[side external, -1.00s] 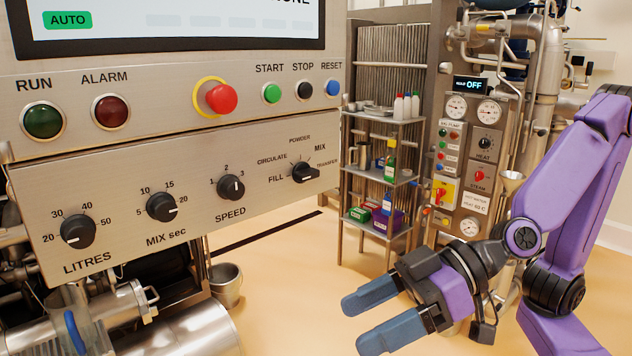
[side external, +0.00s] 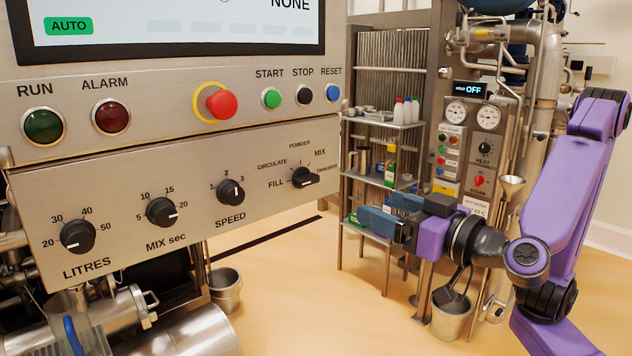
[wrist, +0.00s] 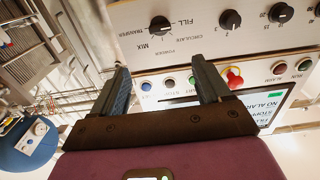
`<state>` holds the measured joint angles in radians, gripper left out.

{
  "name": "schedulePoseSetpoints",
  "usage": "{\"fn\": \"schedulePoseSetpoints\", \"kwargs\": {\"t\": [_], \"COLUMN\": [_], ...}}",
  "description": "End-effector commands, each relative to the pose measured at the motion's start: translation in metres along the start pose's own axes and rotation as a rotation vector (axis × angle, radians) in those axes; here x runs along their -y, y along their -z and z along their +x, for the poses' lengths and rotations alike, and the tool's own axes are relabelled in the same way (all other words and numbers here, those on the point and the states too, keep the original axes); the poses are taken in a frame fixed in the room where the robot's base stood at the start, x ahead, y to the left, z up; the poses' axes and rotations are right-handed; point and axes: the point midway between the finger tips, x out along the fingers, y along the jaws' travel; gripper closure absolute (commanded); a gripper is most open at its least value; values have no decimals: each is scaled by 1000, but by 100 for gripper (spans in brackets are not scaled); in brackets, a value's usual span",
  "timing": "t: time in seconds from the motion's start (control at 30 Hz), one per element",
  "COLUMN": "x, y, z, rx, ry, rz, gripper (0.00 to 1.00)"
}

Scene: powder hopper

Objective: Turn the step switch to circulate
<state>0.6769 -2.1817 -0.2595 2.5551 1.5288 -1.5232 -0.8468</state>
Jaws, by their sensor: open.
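The step switch (side external: 303,177) is a black knob at the right end of the lower panel (side external: 120,205), ringed by FILL, CIRCULATE, POWDER, MIX and TRANSFER. Its pointer mark is too small to read surely. In the wrist view the switch (wrist: 160,26) appears upside down, beyond the gap between my fingers. My gripper (side external: 374,208) is open and empty, right of the switch and lower in the side view, apart from it. Its two blue fingers point left toward the panel. They also show in the wrist view (wrist: 160,66).
The SPEED knob (side external: 231,192), MIX sec knob (side external: 162,212) and LITRES knob (side external: 77,236) sit left along the panel. The red emergency button (side external: 221,103) and START, STOP, RESET buttons stick out above. A shelf rack (side external: 385,150) stands behind my gripper.

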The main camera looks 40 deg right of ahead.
Motion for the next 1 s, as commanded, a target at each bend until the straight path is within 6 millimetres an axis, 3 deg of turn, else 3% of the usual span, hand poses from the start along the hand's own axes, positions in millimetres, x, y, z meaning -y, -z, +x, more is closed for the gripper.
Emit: {"fn": "schedulePoseSetpoints", "kwargs": {"t": [1.0], "x": [0], "y": [0], "z": [84], "rx": [1], "ry": [-1], "rz": [0], "gripper": [23]}}
